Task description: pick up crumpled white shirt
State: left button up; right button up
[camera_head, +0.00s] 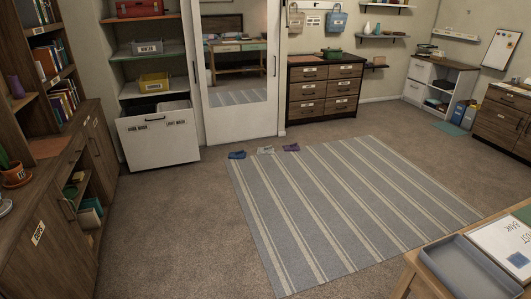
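Three small crumpled cloth-like items lie in a row on the carpet by the far edge of the striped rug: a blue one (237,155), a pale grey-white one (265,150) and a purple one (291,147). The pale one is in the middle and may be the white shirt, but it is too small to tell for sure. Neither of my grippers shows in the head view.
A striped rug (340,205) covers the middle floor. A desk with a blue-grey tray (470,268) stands at the front right. Wooden cabinets (55,225) line the left. A white drawer (158,140) juts out at the back left. Carpet (175,220) left of the rug is clear.

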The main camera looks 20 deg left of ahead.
aim_at(269, 149)
jog(key=i+j+u, duration=0.3)
jog(key=i+j, duration=0.15)
jog(key=i, duration=0.3)
jog(key=i+j+u, duration=0.35)
jog(key=i, duration=0.45)
jog(key=i+l+u, duration=0.1)
jog(key=i+u, duration=0.2)
jog(key=i, duration=2.8)
